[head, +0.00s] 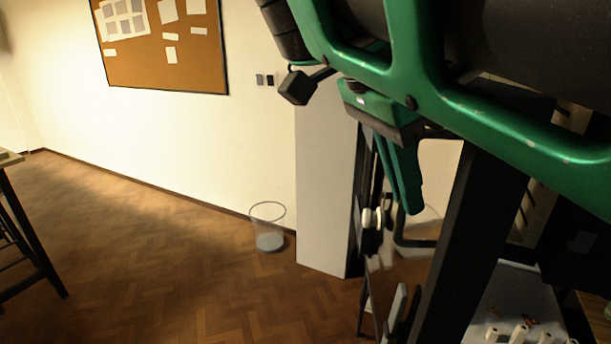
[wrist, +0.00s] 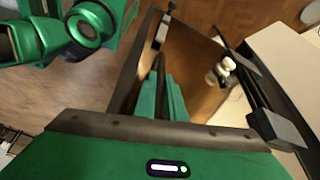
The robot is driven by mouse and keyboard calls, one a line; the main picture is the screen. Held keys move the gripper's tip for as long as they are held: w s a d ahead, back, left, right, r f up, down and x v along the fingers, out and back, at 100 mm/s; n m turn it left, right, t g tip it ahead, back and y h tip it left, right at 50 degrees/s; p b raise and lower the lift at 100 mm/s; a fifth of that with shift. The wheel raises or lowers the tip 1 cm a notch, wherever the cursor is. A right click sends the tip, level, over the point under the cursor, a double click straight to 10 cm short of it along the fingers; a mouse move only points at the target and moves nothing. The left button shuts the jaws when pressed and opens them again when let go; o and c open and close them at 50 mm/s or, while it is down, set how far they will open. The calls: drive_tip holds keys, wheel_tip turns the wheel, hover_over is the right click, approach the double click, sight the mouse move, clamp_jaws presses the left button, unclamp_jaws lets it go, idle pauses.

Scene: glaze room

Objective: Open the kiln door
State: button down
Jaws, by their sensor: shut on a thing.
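My gripper (head: 412,208) is green and hangs in the right half of the head view. In the wrist view its two fingers (wrist: 165,112) are shut on the dark bar handle (wrist: 158,72) of the kiln door (wrist: 195,75). The door is a shiny brownish panel with dark edges. The handle also shows in the head view (head: 415,243) as a dark curved bar just below the fingertips. My arm and a dark upright hide much of the kiln in the head view, so how far the door stands open is hard to tell.
A pale fitting (wrist: 220,70) sits beside the door. A white column (head: 325,190) stands left of the gripper, with a clear waste bin (head: 268,228) by the wall. A dark-legged table (head: 30,235) is far left. The wooden floor (head: 180,265) between is free.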

drive_tip(key=shift+w+r, duration=0.15)
drive_tip(key=shift+w, duration=0.05)
drive_tip(key=c, duration=1.8)
unclamp_jaws()
drive_tip(key=shift+c, duration=0.2)
